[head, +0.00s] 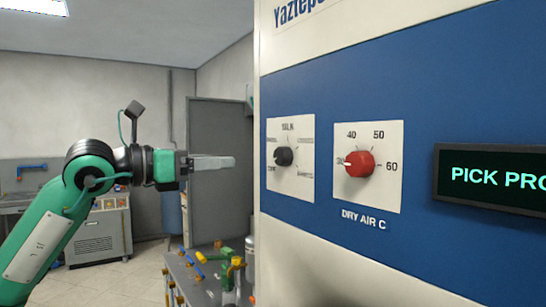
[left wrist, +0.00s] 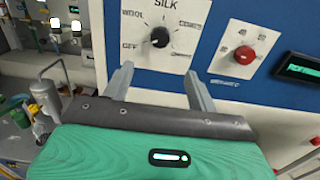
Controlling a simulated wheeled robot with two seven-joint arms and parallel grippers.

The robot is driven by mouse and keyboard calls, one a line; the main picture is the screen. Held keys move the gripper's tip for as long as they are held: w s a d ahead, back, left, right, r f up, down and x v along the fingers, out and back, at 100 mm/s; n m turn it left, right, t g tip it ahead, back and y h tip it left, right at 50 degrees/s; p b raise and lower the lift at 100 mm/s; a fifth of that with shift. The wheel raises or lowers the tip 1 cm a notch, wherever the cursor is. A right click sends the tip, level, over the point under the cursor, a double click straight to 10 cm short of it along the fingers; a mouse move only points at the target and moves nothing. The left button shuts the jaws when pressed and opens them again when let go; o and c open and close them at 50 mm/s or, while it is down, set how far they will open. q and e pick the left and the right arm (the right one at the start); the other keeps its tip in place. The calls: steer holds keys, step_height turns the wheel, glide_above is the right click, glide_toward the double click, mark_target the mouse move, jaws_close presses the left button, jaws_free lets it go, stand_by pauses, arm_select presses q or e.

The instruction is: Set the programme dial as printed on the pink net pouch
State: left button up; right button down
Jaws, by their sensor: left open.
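The programme dial is a black knob (head: 284,156) on a white plate (head: 305,180) on the machine's blue front. It also shows in the left wrist view (left wrist: 160,37), with SILK at the top, WOOL at upper left and OFF at lower left. I cannot tell for sure where its pointer stands. My left gripper (head: 234,162) is left of the plate, apart from the knob. In the left wrist view the fingers (left wrist: 158,84) are spread and empty, below the knob. The pink net pouch is not in view. My right gripper is not in view.
A red knob (head: 359,163) marked DRY AIR C sits right of the programme dial, its white pointer near 30. A dark display (head: 490,178) reads "PICK PRO", cut off. A low table (head: 190,275) with coloured fittings stands below.

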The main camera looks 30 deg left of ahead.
arm_select(q)
steer(key=p, duration=0.7)
glide_toward(278, 158)
steer(key=w, duration=0.2)
steer(key=p+x, duration=0.1)
steer(key=x, duration=0.1)
steer(key=p+x, duration=0.1)
steer(key=x, duration=0.1)
steer(key=p+x, duration=0.1)
steer(key=x, duration=0.1)
steer(key=shift+s+d+r+p, duration=0.2)
steer(key=shift+d+r+p, duration=0.05)
steer(key=shift+d+p, duration=0.15)
steer(key=shift+w+d+f, duration=0.15)
steer(key=shift+w+f, duration=0.05)
steer(key=shift+w, duration=0.3)
steer(key=shift+c, duration=0.2)
steer(key=c, duration=0.9)
steer(key=shift+c, duration=0.2)
